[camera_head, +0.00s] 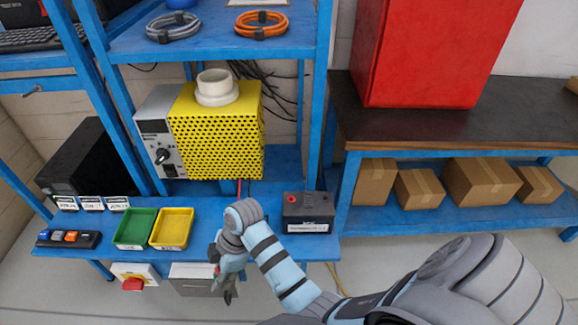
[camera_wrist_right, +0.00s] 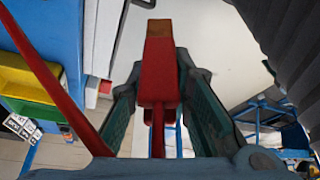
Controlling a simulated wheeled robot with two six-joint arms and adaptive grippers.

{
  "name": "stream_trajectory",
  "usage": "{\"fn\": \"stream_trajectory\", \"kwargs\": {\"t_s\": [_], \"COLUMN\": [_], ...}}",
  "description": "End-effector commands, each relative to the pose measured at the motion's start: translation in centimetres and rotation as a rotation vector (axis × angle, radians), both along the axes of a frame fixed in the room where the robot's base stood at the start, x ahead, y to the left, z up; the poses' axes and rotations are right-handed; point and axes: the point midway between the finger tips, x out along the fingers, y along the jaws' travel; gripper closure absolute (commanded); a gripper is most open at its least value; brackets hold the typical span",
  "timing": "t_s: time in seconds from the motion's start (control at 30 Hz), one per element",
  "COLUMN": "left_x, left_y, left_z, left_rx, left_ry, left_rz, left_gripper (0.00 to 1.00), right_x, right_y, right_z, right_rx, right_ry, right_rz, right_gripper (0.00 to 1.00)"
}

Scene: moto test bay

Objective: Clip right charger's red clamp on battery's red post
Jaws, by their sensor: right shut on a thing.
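My right gripper (camera_head: 224,284) points downward in front of the blue bench's front edge. In the right wrist view its two fingers are closed around a red clamp (camera_wrist_right: 158,78) with an orange-brown tip. A red cable (camera_wrist_right: 45,75) passes at the left of that view; a piece of red cable (camera_head: 238,187) also shows behind my right wrist in the head view. The dark battery (camera_head: 306,212) stands on the bench, right of my right wrist and apart from the gripper. Its red post (camera_head: 292,199) is on top at the left. My left gripper is not in view.
A yellow perforated box (camera_head: 215,135) with a grey knob panel stands behind. Green (camera_head: 136,230) and yellow (camera_head: 172,229) trays lie left of my gripper. A blue upright (camera_head: 337,150) rises close behind the battery. A red switch (camera_head: 133,284) hangs below the bench edge.

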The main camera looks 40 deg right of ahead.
Motion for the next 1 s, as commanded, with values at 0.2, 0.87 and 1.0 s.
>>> {"fn": "stream_trajectory", "kwargs": {"t_s": [0.2, 0.87, 1.0], "left_x": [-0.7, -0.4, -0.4], "left_y": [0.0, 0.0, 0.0], "left_z": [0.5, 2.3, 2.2], "left_rx": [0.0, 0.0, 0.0], "left_ry": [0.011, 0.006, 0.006], "left_rz": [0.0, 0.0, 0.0], "left_gripper": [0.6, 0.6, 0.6], "right_x": [3.1, 9.6, 9.0], "right_y": [-4.5, -27.4, -27.6], "right_z": [2.2, 12.9, 12.8], "right_rx": [-0.008, -0.004, -0.003], "right_ry": [-0.005, -0.003, -0.003], "right_rz": [-0.029, -0.336, -0.392], "right_gripper": [1.0, 1.0, 1.0]}}
